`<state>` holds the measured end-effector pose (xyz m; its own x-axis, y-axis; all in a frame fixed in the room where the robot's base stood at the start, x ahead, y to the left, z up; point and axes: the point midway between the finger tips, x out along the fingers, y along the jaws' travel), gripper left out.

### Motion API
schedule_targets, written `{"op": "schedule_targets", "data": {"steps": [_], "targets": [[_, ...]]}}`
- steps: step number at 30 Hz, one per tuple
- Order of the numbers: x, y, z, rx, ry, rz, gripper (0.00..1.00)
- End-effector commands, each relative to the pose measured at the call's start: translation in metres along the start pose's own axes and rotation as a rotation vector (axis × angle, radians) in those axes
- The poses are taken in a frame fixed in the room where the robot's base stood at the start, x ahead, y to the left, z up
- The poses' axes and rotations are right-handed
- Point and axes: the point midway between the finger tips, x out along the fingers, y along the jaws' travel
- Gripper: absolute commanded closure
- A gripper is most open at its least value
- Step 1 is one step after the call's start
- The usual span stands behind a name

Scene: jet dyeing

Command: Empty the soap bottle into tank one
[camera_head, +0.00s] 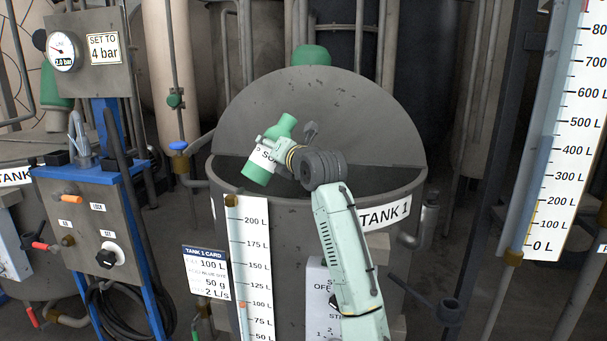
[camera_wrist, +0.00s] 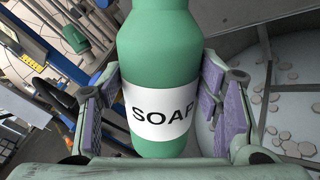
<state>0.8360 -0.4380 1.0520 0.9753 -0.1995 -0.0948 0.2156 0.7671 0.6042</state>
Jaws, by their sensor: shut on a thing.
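The soap bottle (camera_head: 260,172) is green with a white label. My gripper (camera_head: 278,150) is shut on it in the head view. The bottle is tilted, its neck up and to the right, above the left part of tank one's opening. In the wrist view the soap bottle (camera_wrist: 160,65) stands between the purple-padded fingers of my gripper (camera_wrist: 160,110), its SOAP label facing the camera. Tank one (camera_head: 280,225) is a round grey vessel with its half-round lid (camera_head: 320,105) raised at the back. Pale round patches show inside the tank (camera_wrist: 285,90) in the wrist view.
A blue-framed control stand (camera_head: 90,215) with a gauge (camera_head: 63,50) is at the left. A level scale (camera_head: 255,265) and a tank card (camera_head: 206,272) are at the tank's front. A taller scale (camera_head: 570,120) stands at the right.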

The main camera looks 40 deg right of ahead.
Motion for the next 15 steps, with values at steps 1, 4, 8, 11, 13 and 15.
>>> {"op": "schedule_targets", "data": {"steps": [1, 4, 8, 11, 13, 15], "targets": [[-0.0008, 0.0033, 0.0021, 0.022, 0.001, 0.004, 0.84], [-0.0007, 0.0034, -0.0002, 0.071, 0.009, 0.004, 0.84], [-0.0005, 0.0030, -0.0033, 0.136, 0.020, 0.003, 0.84], [-0.0013, 0.0067, -0.0005, 0.167, 0.024, 0.004, 0.84], [-0.0013, 0.0069, -0.0006, 0.174, 0.024, 0.004, 0.84], [-0.0013, 0.0069, -0.0013, 0.184, 0.026, 0.003, 0.84]]}}
